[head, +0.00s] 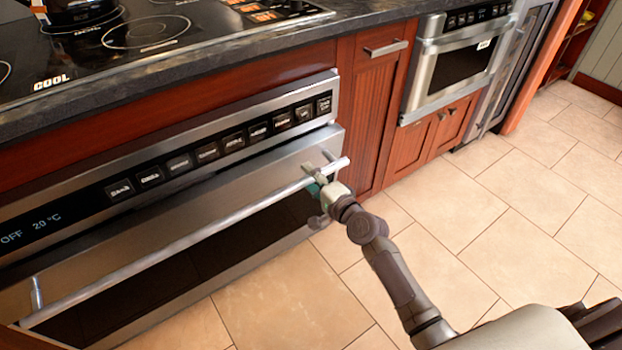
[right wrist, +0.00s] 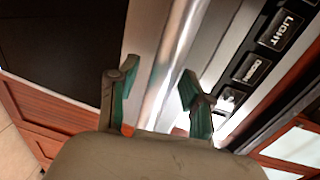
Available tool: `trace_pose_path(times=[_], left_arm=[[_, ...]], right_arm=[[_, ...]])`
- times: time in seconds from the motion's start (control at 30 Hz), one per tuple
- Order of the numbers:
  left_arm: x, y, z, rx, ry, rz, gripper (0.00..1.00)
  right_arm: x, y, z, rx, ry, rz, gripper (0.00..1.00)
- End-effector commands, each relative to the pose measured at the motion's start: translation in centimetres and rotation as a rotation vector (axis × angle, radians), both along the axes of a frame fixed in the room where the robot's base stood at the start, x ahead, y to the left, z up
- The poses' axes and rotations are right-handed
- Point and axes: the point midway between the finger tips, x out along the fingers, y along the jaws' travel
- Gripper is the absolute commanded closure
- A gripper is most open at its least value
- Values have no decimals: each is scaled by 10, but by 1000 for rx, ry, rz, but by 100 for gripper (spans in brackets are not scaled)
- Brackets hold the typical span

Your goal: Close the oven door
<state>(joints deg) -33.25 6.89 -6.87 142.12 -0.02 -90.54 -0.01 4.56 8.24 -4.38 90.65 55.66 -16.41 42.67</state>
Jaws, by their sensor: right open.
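The oven (head: 180,200) is a wide steel unit with a dark glass door and a long bar handle (head: 190,240). Its door looks shut or nearly shut; I cannot tell whether a small gap remains. My right gripper (head: 318,172) is at the right end of the handle. In the right wrist view, the right gripper (right wrist: 158,82) is open, with the handle bar (right wrist: 172,65) running between its green-padded fingers. I cannot tell whether the fingers touch the bar. My left gripper is not in view.
A black cooktop (head: 130,35) with a dark pot (head: 82,12) sits in the counter above the oven. Red wooden cabinets (head: 372,105) and a built-in microwave (head: 455,62) stand to the right. The tiled floor (head: 500,210) in front is clear.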

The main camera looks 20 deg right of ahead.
Motion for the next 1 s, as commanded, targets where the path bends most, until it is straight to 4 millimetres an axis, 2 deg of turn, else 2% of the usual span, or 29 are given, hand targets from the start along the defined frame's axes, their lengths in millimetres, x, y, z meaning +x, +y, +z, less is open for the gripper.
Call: trace_pose_path(times=[0.17,0.27,0.47,0.5,0.77,1.0], left_arm=[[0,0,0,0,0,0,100],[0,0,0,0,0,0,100],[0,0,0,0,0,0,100],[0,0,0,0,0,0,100],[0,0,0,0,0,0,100],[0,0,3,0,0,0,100]], right_arm=[[0,0,0,0,0,0,50],[0,0,0,0,0,0,64],[0,0,0,0,0,0,97],[0,0,0,0,0,0,100],[0,0,0,0,0,-1,100],[32,8,10,2,-4,-1,100]])
